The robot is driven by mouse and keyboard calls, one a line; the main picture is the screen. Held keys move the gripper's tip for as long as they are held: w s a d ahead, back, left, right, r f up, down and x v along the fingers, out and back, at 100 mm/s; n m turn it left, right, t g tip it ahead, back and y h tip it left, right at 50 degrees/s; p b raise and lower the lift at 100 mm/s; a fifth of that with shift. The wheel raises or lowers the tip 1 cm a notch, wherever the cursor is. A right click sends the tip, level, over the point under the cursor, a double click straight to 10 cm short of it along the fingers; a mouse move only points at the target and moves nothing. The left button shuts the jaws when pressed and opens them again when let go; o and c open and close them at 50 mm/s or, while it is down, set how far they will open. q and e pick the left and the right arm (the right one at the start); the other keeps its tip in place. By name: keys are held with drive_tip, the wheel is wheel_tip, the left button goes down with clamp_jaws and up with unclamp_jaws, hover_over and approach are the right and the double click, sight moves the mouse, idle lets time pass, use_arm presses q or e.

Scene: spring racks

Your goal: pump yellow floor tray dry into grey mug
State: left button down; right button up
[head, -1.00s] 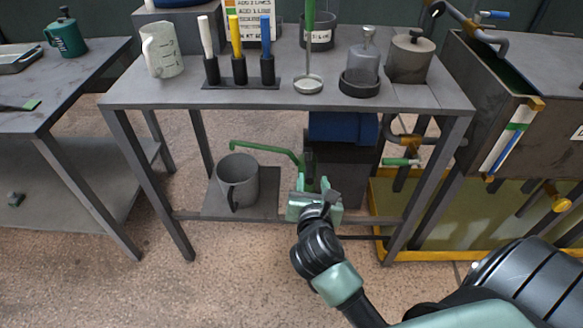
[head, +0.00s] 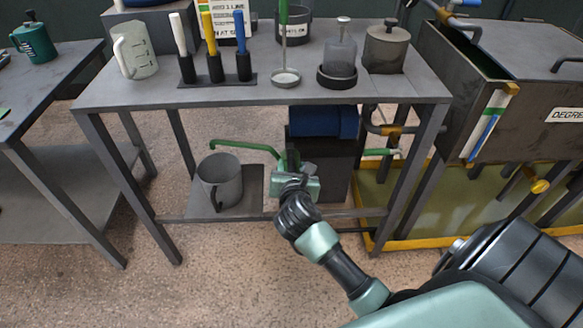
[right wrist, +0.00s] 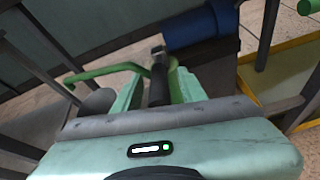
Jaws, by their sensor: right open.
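The grey mug (head: 220,180) stands upright on the table's low shelf. The end of a green spout (head: 240,147) is over it. The spout runs left from a pump with a dark upright handle (right wrist: 158,82). My right gripper (head: 297,178) is at the pump, right of the mug. In the right wrist view its open fingers (right wrist: 156,92) stand either side of the dark handle; I cannot tell if they touch it. The mug is partly visible there (right wrist: 97,102). The yellow-rimmed floor tray (head: 398,244) lies at right under the tank, with yellowish liquid in it. My left gripper is out of view.
The grey table (head: 150,97) stands above the pump, its legs close by. A blue cylinder (head: 322,121) is behind the gripper. On top are a measuring jug (head: 136,52), marker-like tools in a rack (head: 216,82) and a lidded pot (head: 385,50). Floor in front is open.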

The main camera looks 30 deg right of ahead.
clamp_jaws()
idle(1.3)
